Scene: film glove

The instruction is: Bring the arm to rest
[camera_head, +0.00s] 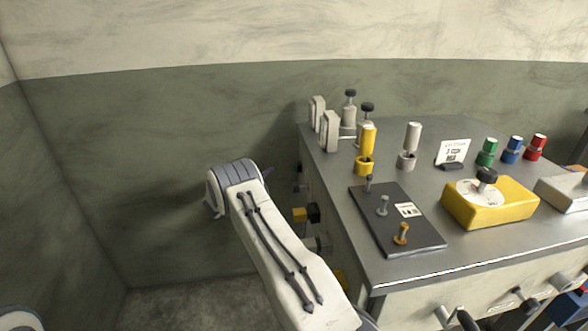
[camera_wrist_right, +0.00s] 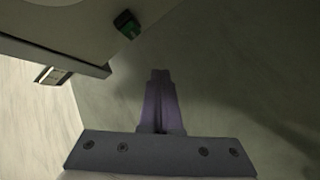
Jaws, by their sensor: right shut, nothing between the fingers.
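My right gripper (camera_wrist_right: 160,75) shows in the right wrist view. Its two fingers are together with nothing between them, in front of a plain greenish wall. A white arm link of mine (camera_head: 275,250) with grey cables rises from the bottom of the head view to a rounded joint left of the bench. I cannot clearly make out the right gripper in the head view. My left gripper is not in view.
A grey-topped bench (camera_head: 330,165) fills the right, with knobs on its sides. It bears a yellow box (camera_head: 490,203), a dark plate (camera_head: 425,232) and several coloured posts. A green knob (camera_wrist_right: 127,25) shows upper left in the wrist view. Floor left of the arm is clear.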

